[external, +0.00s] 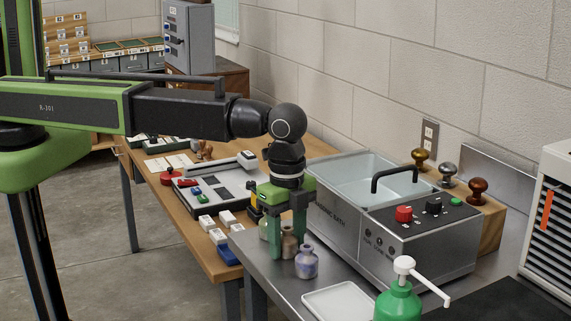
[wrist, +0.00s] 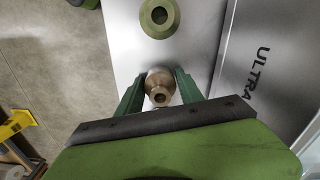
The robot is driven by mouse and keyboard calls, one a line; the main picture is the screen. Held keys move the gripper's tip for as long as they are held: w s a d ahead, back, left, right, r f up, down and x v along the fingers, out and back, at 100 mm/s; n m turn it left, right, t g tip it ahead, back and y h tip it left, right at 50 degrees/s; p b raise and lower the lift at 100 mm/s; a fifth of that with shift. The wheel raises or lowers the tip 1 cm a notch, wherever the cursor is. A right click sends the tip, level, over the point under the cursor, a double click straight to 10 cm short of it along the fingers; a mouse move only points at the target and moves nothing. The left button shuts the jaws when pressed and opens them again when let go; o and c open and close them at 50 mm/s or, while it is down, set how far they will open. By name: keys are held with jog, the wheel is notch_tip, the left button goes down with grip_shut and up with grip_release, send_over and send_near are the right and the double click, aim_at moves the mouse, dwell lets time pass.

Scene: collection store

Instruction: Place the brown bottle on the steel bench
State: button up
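The brown bottle (external: 289,244) is small and upright, low over the steel bench (external: 272,272) near its left end. I cannot tell whether its base touches the bench. In the wrist view the brown bottle (wrist: 160,86) shows from above, its open mouth toward me. My gripper (external: 288,238) points down with its green fingers on either side of the bottle. In the wrist view my gripper (wrist: 160,85) has both fingertips against the bottle's sides, and the fingers partly hide it.
A greenish bottle (wrist: 158,17) stands close by, partly hidden in the external view. A blue-purple bottle (external: 307,263) stands on the bench near my fingers. The ultrasonic bath (external: 335,222) is right behind. A white tray (external: 340,302) and green pump bottle (external: 398,301) lie toward the front.

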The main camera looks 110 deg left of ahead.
aim_at(287, 228)
jog(key=shift+o, duration=1.3)
notch_tip(287, 228, up, 13)
jog(key=p, duration=1.2)
jog(key=shift+f+p, duration=0.2)
jog(key=shift+p, duration=0.1)
jog(key=s+a+n, duration=0.1)
jog(key=s+n, duration=0.5)
jog(key=s, duration=1.2)
jog(key=shift+s+a+f, duration=0.15)
jog(key=shift+s+a, duration=0.05)
jog(key=shift+a, duration=0.05)
